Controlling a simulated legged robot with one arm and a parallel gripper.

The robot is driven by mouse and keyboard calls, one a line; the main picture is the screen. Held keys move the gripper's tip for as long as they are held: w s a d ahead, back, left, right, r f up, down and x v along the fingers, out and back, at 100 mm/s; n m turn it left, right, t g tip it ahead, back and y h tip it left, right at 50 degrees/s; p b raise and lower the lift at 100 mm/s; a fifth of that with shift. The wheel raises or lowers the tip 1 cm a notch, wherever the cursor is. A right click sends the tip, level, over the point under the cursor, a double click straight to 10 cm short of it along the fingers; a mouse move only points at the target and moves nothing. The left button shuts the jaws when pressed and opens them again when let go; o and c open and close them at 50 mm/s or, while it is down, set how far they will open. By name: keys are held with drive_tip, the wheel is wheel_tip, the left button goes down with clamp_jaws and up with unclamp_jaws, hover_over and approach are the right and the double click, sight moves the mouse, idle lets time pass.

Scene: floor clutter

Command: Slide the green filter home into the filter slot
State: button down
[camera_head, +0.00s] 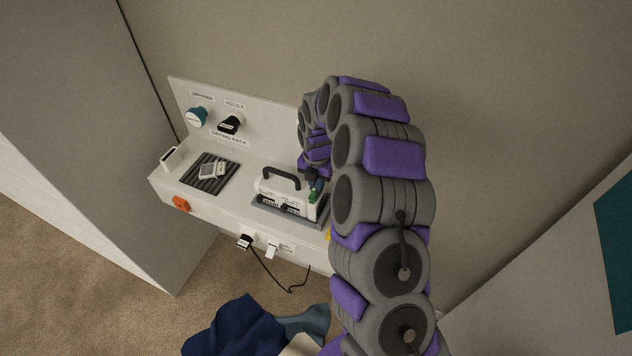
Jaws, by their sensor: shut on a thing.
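A white device (272,186) with a black carry handle sits on a grey base on the white bench. Small labels and dark openings show along its front; I cannot tell which one is the filter slot. The small green filter (313,197) is at the device's right end. My gripper (314,181) comes down from above at that end and is shut on the green filter. The fingertips are small and partly hidden by my purple and grey arm. I cannot tell how far the filter sits in the slot.
A drying rack (197,183) holding a pale item lies left of the device. A teal knob (197,117) and black nozzle (229,125) are on the back panel. An orange knob (181,203) and black cable (270,272) are at the front. Dark blue cloth (237,330) lies below.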

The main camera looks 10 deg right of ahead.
drive_tip(key=shift+f, duration=0.4)
drive_tip(key=c, duration=1.1)
unclamp_jaws()
wheel_tip(320, 180, up, 17)
drive_tip(key=shift+r, duration=0.15)
drive_tip(key=s+a+r+m+b, duration=0.1)
drive_tip(key=s+m+b, duration=0.2)
drive_tip(key=s+m, duration=0.5)
drive_tip(key=s+a+r+m+b, duration=0.15)
drive_tip(key=s+m, duration=0.35)
drive_tip(key=s, duration=0.6)
drive_tip(key=s+f+m+b, duration=0.2)
drive_tip(key=s+m, duration=0.3)
drive_tip(key=s, duration=0.2)
drive_tip(key=s+d+f+m+g+b, duration=0.1)
drive_tip(key=s+f+m+b, duration=0.1)
drive_tip(key=s+m, duration=0.3)
drive_tip(key=s+d+f+m+b, duration=0.1)
drive_tip(key=s+f+m, duration=0.2)
drive_tip(key=s, duration=0.8)
drive_tip(key=shift+d+f+m+g+b, duration=0.1)
drive_tip(key=shift+f+m+g+b, duration=0.1)
drive_tip(key=shift+m, duration=0.5)
drive_tip(key=shift+d+f+m+g+b, duration=0.1)
drive_tip(key=shift+m+g+b, duration=0.1)
drive_tip(key=shift+m, duration=0.5)
